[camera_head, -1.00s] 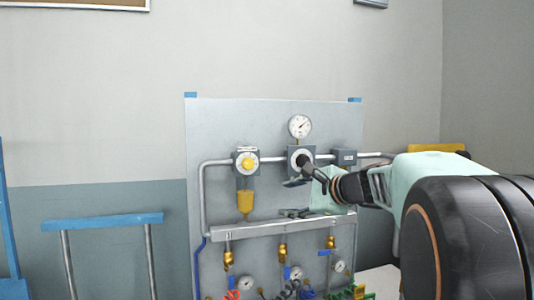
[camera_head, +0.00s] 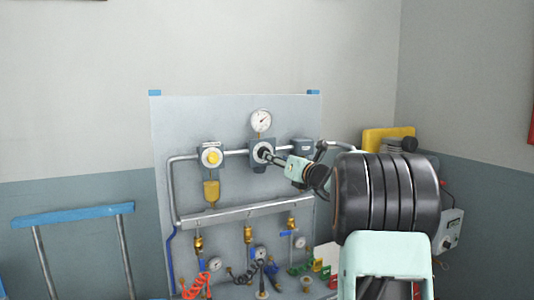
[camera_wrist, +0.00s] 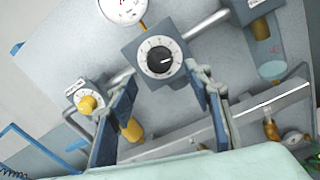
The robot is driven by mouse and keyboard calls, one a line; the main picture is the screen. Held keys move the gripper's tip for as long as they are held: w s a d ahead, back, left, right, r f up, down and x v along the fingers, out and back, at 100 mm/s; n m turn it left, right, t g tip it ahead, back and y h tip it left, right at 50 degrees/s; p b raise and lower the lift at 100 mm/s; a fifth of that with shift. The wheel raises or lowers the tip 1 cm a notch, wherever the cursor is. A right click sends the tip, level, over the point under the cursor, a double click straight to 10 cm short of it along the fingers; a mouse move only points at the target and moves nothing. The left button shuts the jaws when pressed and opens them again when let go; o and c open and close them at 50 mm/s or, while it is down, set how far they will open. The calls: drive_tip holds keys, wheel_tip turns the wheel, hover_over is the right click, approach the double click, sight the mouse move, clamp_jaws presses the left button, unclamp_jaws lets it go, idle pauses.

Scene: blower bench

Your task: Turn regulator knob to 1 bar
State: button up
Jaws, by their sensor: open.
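The regulator knob (camera_wrist: 159,60) is a black knob on a white dial, set in a grey square body on the panel. In the head view the regulator (camera_head: 261,153) sits mid-panel, partly covered by my gripper (camera_head: 275,158). A round pressure gauge (camera_head: 261,121) stands above it; its scale is too small to read. In the wrist view the gauge (camera_wrist: 123,8) is cut off at the top. My gripper (camera_wrist: 162,82) is open and empty, its fingers either side of the regulator's lower part. I cannot tell whether they touch it.
A yellow-knobbed regulator (camera_head: 211,156) with a yellow bowl is to the left. Pipes and a grey manifold (camera_head: 245,212) run across the panel. A blue-topped rail (camera_head: 72,216) stands at left, a yellow case (camera_head: 386,139) at right.

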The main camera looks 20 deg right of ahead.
drive_tip(key=w+p, duration=0.1)
drive_tip(key=w, duration=0.5)
drive_tip(key=shift+w+a+p, duration=0.35)
drive_tip(key=c, duration=1.1)
drive_tip(key=shift+c, duration=0.2)
